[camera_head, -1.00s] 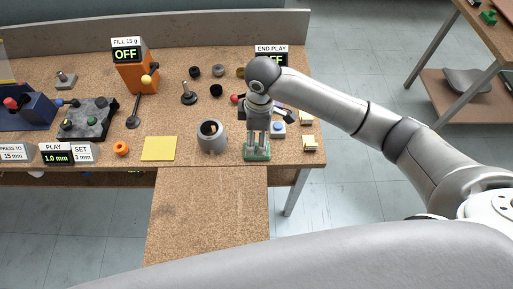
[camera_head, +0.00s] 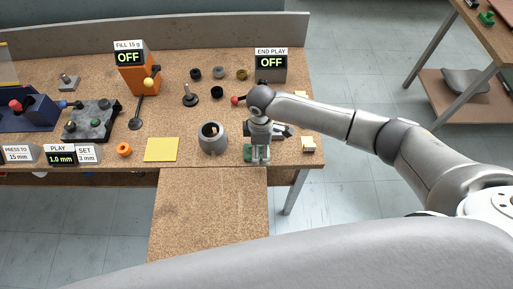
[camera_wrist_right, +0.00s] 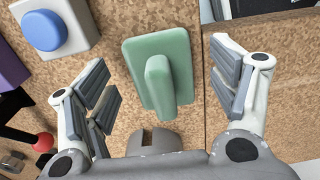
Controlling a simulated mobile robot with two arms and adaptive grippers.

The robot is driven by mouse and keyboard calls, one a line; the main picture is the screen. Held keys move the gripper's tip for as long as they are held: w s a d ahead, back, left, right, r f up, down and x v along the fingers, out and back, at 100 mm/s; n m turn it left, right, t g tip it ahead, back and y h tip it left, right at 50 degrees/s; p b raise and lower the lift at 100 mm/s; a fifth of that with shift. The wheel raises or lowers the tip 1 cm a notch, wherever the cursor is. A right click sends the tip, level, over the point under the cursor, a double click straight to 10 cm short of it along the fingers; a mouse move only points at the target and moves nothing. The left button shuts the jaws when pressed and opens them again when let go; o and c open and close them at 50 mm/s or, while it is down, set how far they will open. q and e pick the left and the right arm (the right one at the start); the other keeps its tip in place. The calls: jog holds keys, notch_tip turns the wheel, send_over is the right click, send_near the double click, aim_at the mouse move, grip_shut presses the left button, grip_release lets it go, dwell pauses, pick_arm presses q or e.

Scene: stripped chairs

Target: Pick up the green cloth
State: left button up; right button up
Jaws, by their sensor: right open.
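The green cloth (camera_head: 248,153) lies near the front edge of the table, mostly hidden behind my right gripper (camera_head: 261,158) in the head view. In the right wrist view the cloth (camera_wrist_right: 183,50) shows as a flat green rectangle with a raised ridge standing up from its middle. My right gripper (camera_wrist_right: 163,90) is open and empty, with one pair of pads on each side of the ridge and gaps on both sides. My left gripper is not in view.
A grey pot (camera_head: 212,145) stands close on the left of the cloth, with a yellow sheet (camera_head: 161,149) beyond it. In the wrist view a white box with a blue button (camera_wrist_right: 40,30) is near the cloth. The table's front edge (camera_head: 205,168) is close.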

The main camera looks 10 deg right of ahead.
jog(key=shift+f, duration=0.5)
jog(key=shift+c, duration=0.2)
jog(key=c, duration=1.1)
jog(key=shift+o, duration=0.2)
jog(key=shift+r, duration=0.1)
jog(key=shift+r+b, duration=0.3)
jog(key=shift+r, duration=0.1)
notch_tip(320, 180, up, 2)
jog(key=shift+s+r+b, duration=0.15)
jog(key=shift+r+b, duration=0.05)
jog(key=shift+b, duration=0.2)
jog(key=s+a+r+b, duration=0.1)
jog(key=s+r, duration=0.8)
jog(key=s, duration=0.4)
jog(key=shift+s+a+r+b, duration=0.25)
jog(key=shift+s+r+b, duration=0.1)
jog(key=shift+b, duration=0.05)
